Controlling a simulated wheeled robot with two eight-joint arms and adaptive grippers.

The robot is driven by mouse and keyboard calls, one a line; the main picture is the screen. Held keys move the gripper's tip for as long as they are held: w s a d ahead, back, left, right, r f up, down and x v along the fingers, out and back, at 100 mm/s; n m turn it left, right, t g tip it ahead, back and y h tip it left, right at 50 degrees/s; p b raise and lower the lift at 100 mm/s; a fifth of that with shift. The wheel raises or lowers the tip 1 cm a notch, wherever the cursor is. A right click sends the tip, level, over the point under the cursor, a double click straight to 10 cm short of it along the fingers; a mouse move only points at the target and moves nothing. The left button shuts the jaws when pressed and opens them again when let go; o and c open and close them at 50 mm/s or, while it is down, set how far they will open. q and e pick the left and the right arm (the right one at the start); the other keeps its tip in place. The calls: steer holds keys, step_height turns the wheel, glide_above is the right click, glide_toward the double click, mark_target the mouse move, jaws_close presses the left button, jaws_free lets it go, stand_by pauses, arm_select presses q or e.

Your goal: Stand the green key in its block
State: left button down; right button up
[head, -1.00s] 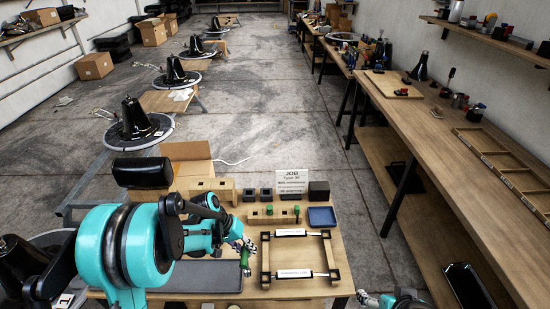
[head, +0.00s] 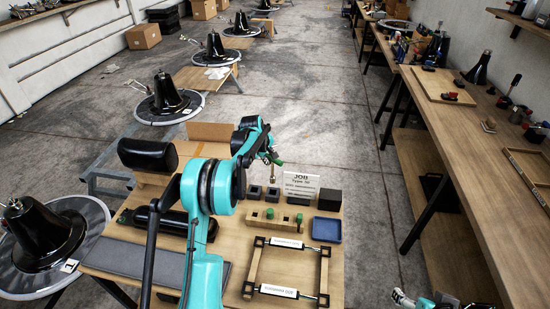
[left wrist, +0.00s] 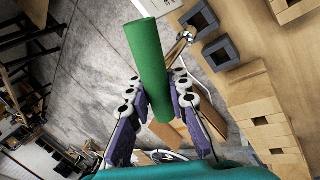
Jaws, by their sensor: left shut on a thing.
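My left gripper (head: 270,158) is shut on the green key (left wrist: 148,60), gripping its green cylindrical handle. In the head view the key's metal shaft (head: 274,173) hangs below the gripper, above the far part of the table near the dark blocks. In the left wrist view the shaft's end (left wrist: 184,38) shows near two dark square-holed blocks (left wrist: 219,53), apparently above them. A wooden block (head: 262,221) with green pieces in it stands nearer. Which block is the key's own, I cannot tell. My right gripper (head: 402,299) is at the bottom edge, its jaws unclear.
A sign (head: 300,187) stands behind the blocks, beside a solid dark cube (head: 330,194). A blue tray (head: 327,230) is to the right. A wooden frame with metal rods (head: 253,270) lies in front. My left arm hides some of the table's left part.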

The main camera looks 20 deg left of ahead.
arm_select(q)
steer(key=shift+f, duration=0.2)
steer(key=shift+f+b, duration=2.05)
steer(key=shift+f, duration=0.9)
steer(key=shift+f+b, duration=1.2)
steer(key=shift+f, duration=0.7)
steer(key=c, duration=1.3)
jaws_free()
steer(key=shift+s, duration=0.1)
steer(key=shift+c, duration=0.2)
